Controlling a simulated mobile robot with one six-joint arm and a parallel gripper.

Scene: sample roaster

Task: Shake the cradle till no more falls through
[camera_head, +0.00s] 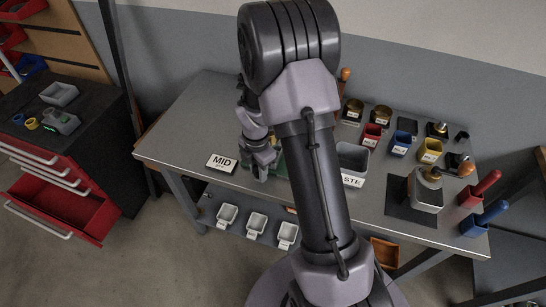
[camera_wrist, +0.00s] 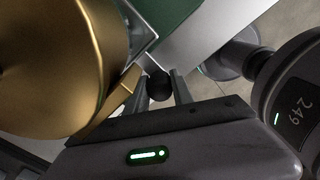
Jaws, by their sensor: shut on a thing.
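My gripper (camera_head: 262,172) is low over the left-middle of the steel table, beside a green thing (camera_head: 281,168) that my arm mostly hides. In the wrist view the fingers (camera_wrist: 160,88) are shut on a small dark round knob (camera_wrist: 159,86). A large brass round body (camera_wrist: 50,60) fills the left of that view, close to the camera. A green surface with a pale metal edge (camera_wrist: 185,18) lies beyond the fingers. The knob and these parts may belong to the cradle, but I cannot tell how they join. No falling material is visible.
A grey waste bin (camera_head: 352,160) stands right of my arm. Several small coloured cups, including a blue one (camera_head: 400,144), crowd the right. White trays (camera_head: 257,224) sit on the shelf below. The table's left end is clear.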

